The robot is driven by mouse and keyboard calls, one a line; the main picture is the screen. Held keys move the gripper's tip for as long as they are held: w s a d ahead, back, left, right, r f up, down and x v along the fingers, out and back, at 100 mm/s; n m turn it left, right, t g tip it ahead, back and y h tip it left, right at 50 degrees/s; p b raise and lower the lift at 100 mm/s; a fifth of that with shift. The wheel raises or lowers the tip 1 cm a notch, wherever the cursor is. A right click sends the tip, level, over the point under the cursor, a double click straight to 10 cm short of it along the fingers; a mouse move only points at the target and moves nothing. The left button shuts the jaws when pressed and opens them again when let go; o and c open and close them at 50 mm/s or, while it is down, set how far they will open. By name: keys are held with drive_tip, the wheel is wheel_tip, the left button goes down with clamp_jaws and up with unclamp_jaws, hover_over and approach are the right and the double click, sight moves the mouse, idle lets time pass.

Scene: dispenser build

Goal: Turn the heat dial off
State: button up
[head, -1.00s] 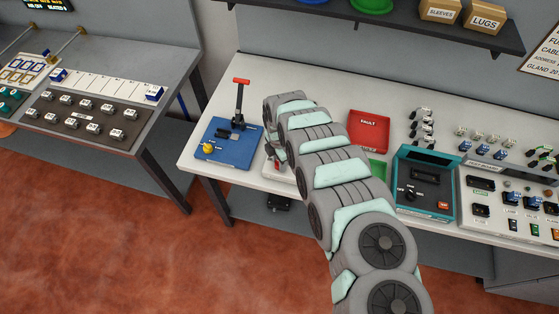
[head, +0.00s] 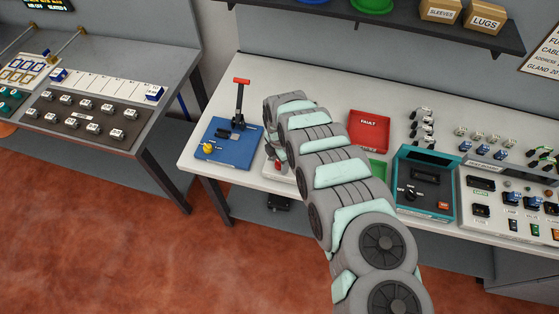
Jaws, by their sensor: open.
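No dial with a readable heat label shows in the head view. A pale unit (head: 276,175) with a small red part stands near the front edge of the bench, mostly hidden behind my arm; I cannot tell whether it bears the heat dial. My gripper (head: 277,158) hangs low over this unit, only partly visible beside my wrist. It is open, its fingertips are hard to make out, and any contact is hidden. A black dial with OFF and ON labels (head: 409,193) sits on the teal-edged box (head: 449,178) to the right of my arm.
A blue base (head: 229,153) with a red-topped lever (head: 240,95) stands left of my wrist. A red FAULT tray (head: 369,130) and a green tray (head: 378,169) lie to its right. A panel of connectors (head: 481,183) fills the right. A shelf (head: 400,22) hangs above.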

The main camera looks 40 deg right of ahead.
wheel_tip(320, 180, up, 11)
idle(0.8)
drive_tip(key=shift+f, duration=0.1)
